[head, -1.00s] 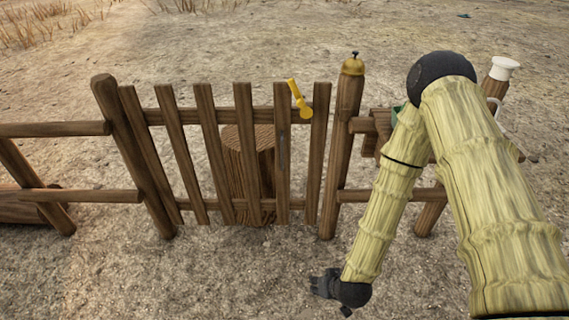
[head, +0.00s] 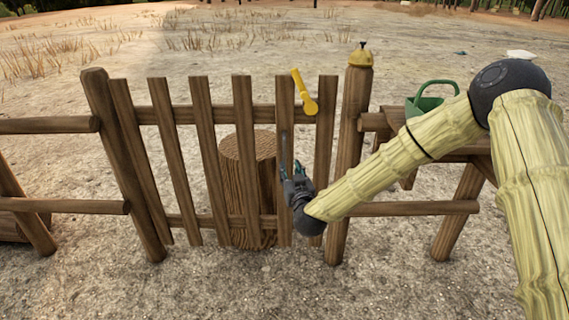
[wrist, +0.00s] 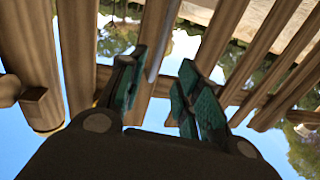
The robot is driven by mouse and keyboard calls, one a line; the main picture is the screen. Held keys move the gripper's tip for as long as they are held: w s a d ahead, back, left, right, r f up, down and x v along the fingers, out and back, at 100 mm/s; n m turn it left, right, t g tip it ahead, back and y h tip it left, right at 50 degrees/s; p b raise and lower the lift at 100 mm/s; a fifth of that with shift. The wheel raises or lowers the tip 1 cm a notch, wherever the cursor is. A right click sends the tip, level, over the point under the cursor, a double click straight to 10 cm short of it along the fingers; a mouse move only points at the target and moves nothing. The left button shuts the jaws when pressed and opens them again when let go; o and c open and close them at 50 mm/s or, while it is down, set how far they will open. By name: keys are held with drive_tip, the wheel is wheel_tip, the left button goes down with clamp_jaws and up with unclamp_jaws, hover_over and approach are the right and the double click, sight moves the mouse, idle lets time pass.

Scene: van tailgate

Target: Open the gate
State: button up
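The wooden picket gate (head: 243,110) stands in line with the fence, between two posts. A yellow latch lever (head: 305,92) sits on its top rail at the right, tilted with its upper end to the left. A thin grey upright handle (head: 283,152) is on a right-hand picket; it also shows in the wrist view (wrist: 160,50). My gripper (head: 294,172) is just in front of the gate near the handle's lower end. In the wrist view my gripper (wrist: 160,88) is open, its teal-padded fingers apart, with pickets beyond. I cannot tell whether it touches the handle.
A wooden stump (head: 246,185) stands behind the gate. The right post (head: 348,150) bears a brass bell (head: 360,56). A green watering can (head: 430,100) sits on a wooden shelf at the right. Fence rails (head: 50,125) run left. The ground in front is bare.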

sight(284, 154)
drive_tip(key=w, duration=0.3)
drive_tip(key=w+a+b, duration=0.1)
drive_tip(key=w, duration=0.3)
drive_tip(key=w+a+b, duration=0.1)
drive_tip(key=w, duration=0.3)
drive_tip(key=shift+r, duration=0.2)
clamp_jaws()
